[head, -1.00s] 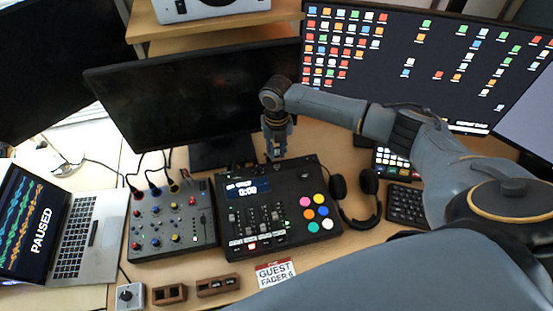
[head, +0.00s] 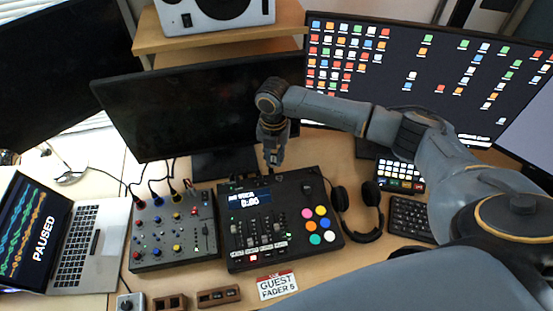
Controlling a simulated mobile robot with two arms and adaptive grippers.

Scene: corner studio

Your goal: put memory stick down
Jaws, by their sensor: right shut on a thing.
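My right gripper (head: 272,157) points down at the back edge of the black mixer (head: 317,190), which has a small display and coloured round pads. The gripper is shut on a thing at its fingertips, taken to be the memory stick. The stick is too small and too covered by the fingers to make out. I cannot tell whether it touches the mixer or sits in a port at its back. My left gripper is out of view.
A dark monitor (head: 180,110) stands close behind the gripper. A grey mixer (head: 160,235), a laptop (head: 88,245), headphones (head: 362,232), a black keyboard (head: 410,218), a guest card (head: 277,285) and small wooden blocks (head: 218,296) crowd the desk.

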